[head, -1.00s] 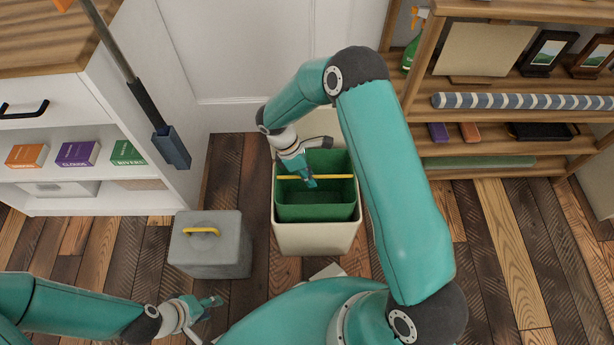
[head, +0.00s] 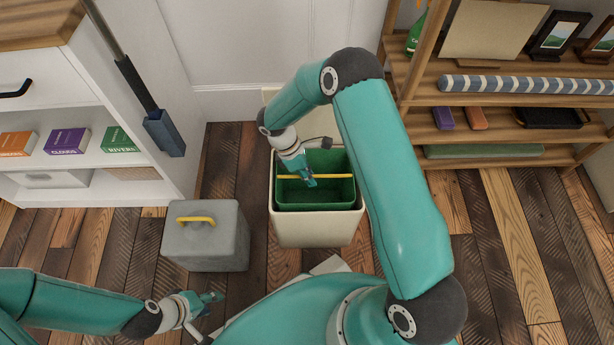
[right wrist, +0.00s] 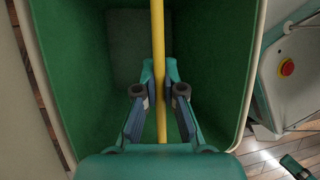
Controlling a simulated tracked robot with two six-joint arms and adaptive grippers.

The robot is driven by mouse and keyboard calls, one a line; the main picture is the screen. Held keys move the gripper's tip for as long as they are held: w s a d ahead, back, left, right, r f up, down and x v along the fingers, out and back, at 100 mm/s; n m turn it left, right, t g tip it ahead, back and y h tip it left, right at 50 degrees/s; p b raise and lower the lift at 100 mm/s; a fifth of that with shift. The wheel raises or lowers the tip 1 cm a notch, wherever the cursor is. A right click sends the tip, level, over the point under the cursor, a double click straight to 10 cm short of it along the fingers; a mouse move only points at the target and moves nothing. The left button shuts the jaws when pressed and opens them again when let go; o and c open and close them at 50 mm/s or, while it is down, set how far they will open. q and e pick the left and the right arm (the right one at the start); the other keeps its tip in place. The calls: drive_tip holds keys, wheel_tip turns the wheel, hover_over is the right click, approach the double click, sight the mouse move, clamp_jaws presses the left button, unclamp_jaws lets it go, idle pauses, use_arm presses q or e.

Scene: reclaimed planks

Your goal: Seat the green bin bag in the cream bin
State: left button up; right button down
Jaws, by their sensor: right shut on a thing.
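The green bin bag (head: 332,194) looks like a stiff open liner with a yellow bar handle (head: 338,177) across its top. It sits within the opening of the cream bin (head: 316,231), below the rim. I cannot see whether it touches the bin's floor. My right gripper (head: 309,181) is shut on the yellow bar. In the right wrist view, both fingers (right wrist: 159,80) lie on either side of the bar, with the green inside walls (right wrist: 75,70) around. My left gripper (head: 212,298) hangs near the grey box, apart from the bin; its finger gap is too small to read.
A grey box (head: 206,240) with a yellow handle stands left of the bin. A white cabinet (head: 130,196) is at the left, a wooden shelf (head: 480,160) at the right. A white door is behind. Bare plank floor (head: 230,165) lies between cabinet and bin.

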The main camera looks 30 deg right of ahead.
drive_tip(key=shift+f, duration=0.15)
drive_tip(key=c, duration=1.2)
unclamp_jaws()
drive_tip(key=v, duration=1.2)
drive_tip(key=shift+f, duration=0.1)
